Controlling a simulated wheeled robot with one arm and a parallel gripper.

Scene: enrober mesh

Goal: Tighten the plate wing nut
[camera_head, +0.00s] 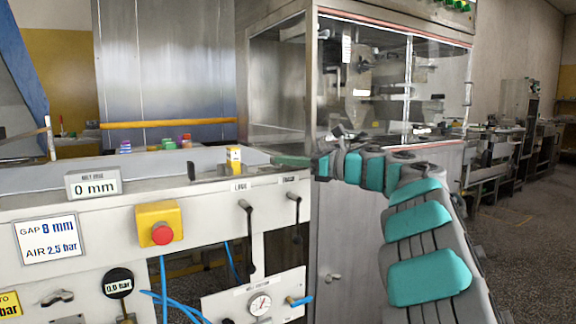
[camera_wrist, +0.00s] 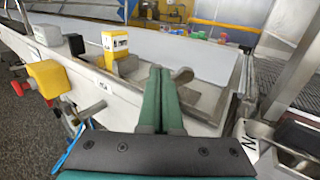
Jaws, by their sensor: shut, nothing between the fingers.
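My gripper (camera_wrist: 161,72) is shut and empty, its two green fingers side by side. In the head view my gripper (camera_head: 274,160) reaches left over the right end of the machine's top. A small grey-beige lobed piece (camera_wrist: 184,75), which looks like the wing nut, shows just right of the fingertips in the wrist view. I cannot tell whether the fingers touch it. It cannot be made out in the head view. The plate cannot be told apart from the frame around it.
A yellow and white block (camera_head: 233,158) stands on the machine rim left of my gripper, with a black knob (camera_head: 191,171) beside it. Two black levers (camera_head: 249,235) hang on the front panel near a red stop button (camera_head: 162,233). A glazed cabinet (camera_head: 370,85) stands behind my arm.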

